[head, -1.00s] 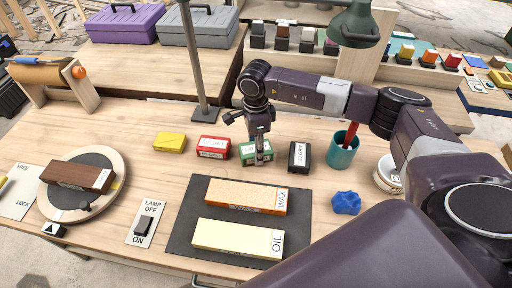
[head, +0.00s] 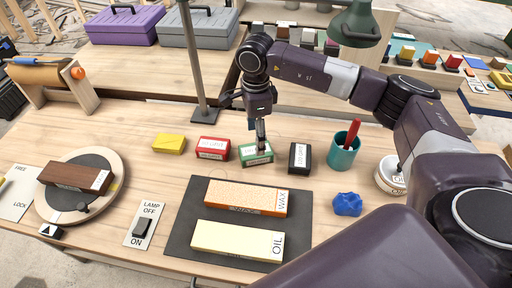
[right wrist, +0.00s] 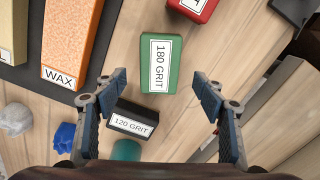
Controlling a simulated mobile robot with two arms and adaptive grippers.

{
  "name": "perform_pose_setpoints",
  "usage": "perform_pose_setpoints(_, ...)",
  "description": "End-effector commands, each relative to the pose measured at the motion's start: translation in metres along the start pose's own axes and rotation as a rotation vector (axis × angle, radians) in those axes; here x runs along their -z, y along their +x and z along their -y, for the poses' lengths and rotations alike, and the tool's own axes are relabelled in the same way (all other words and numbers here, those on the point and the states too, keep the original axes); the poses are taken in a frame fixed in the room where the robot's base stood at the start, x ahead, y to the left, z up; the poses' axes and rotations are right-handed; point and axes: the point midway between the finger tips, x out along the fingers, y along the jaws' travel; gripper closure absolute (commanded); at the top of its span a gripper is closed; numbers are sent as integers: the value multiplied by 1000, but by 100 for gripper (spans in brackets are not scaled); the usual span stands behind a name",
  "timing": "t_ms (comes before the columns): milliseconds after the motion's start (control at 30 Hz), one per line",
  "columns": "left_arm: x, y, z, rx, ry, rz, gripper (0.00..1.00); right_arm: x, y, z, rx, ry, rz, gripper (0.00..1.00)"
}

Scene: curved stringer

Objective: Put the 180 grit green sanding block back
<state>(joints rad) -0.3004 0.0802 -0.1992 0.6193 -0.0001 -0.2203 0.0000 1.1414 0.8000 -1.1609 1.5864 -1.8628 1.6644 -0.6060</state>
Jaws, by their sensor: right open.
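The green sanding block (head: 256,158) lies on the workbench, right of a red block (head: 212,147) and left of a black block (head: 299,158). In the right wrist view its white label on the green block (right wrist: 159,67) reads 180 GRIT. My right gripper (head: 261,146) is just above the green block in the head view, pointing down. In the right wrist view my right gripper's fingers (right wrist: 158,84) are spread wide and hold nothing; the block lies between and beyond the tips. My left gripper is not in view.
The black block reads 120 GRIT (right wrist: 134,121). A yellow block (head: 169,144), teal cup (head: 342,158) and blue lump (head: 347,204) are nearby. WAX (head: 246,197) and OIL (head: 238,239) bars lie on a dark mat (head: 186,231). A lamp post (head: 197,70) stands behind.

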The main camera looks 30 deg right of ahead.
Motion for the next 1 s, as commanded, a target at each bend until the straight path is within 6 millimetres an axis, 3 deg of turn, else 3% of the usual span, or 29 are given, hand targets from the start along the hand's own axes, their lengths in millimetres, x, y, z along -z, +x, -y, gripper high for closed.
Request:
perform_pose_setpoints(133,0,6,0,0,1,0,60,0,-29,1,4,1,1,36)
perform_pose_setpoints(333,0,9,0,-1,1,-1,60,0,-52,0,1,1,-1,36)
perform_pose_setpoints(1000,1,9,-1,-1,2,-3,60,0,-57,0,-1,0,-1,36)
